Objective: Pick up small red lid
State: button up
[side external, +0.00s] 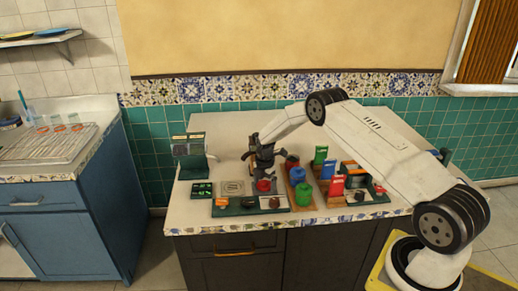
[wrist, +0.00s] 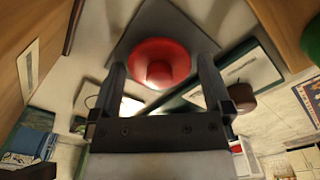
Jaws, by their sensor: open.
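The small red lid (wrist: 160,62) is round with a raised knob and lies ahead of my gripper, close to the line between its two fingers in the wrist view. In the side external view the red lid (side external: 263,186) shows just below my gripper (side external: 264,172), at the green tray (side external: 231,211). My gripper (wrist: 161,72) is open, with one dark finger on each side of the lid's near part in the picture. Nothing appears held. Whether the fingers touch the lid cannot be told.
Red, blue and green (side external: 303,195) canisters stand close to the right of my gripper. Beyond them are small boxes, including a red one (side external: 336,186). A green device (side external: 188,155) stands to the left. The countertop (side external: 228,128) is clear at the back.

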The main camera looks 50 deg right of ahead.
dwell(0.4)
jog(key=c, duration=1)
jog(key=shift+o, duration=0.2)
jog(key=shift+r, duration=0.15)
jog(key=shift+r, duration=0.8)
jog(key=s+a+r, duration=0.4)
jog(key=s+r, duration=0.7)
jog(key=s, duration=0.2)
jog(key=shift+s+a, duration=0.15)
